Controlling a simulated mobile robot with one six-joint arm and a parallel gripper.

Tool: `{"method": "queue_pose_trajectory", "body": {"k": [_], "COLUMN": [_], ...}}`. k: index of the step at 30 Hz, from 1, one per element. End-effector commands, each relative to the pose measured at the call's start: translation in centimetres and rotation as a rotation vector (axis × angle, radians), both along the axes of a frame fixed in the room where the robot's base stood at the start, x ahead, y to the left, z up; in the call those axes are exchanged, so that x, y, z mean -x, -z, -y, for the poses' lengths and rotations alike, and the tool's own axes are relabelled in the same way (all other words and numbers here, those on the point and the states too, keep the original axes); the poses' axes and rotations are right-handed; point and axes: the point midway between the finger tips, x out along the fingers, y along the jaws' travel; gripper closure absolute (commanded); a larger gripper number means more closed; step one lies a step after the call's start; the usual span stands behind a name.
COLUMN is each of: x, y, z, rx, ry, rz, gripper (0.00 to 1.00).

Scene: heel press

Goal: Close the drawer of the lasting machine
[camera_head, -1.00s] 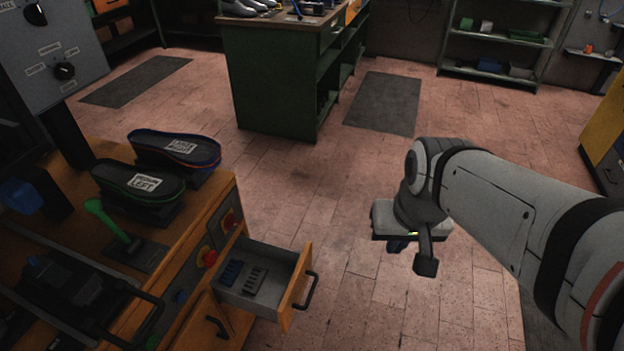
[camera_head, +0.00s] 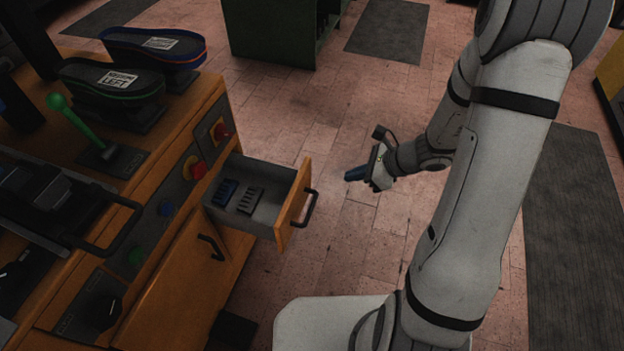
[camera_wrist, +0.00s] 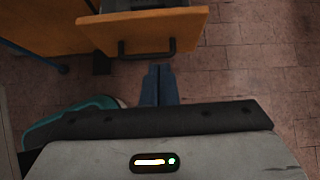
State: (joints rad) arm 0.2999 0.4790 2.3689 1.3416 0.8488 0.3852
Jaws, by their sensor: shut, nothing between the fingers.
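The drawer (camera_head: 292,207) of the orange lasting machine (camera_head: 165,240) is pulled out, with a grey inside, an orange front and a black bar handle (camera_head: 311,208). Dark blue and grey small parts lie in it. In the wrist view the drawer front (camera_wrist: 150,32) and its handle (camera_wrist: 147,50) lie just beyond my fingertips. My gripper (camera_head: 352,174) is shut and empty, to the right of the handle and apart from it, its blue fingers pointing left toward the drawer. The closed fingers also show in the wrist view (camera_wrist: 159,82).
A lower door handle (camera_head: 211,247) juts out below the drawer. A dark green bench (camera_head: 270,35) stands behind. The tiled floor between is clear.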

Motion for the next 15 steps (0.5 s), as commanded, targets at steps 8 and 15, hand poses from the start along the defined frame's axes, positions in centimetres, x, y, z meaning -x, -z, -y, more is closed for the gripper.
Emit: {"method": "queue_pose_trajectory", "body": {"k": [8, 15], "x": [-0.9, -2.1], "y": [2.8, 6.4], "z": [-2.3, -5.9], "rx": [-0.007, -0.006], "ry": [0.014, 0.012], "rz": [-0.01, -0.01], "gripper": [1.0, 1.0]}}
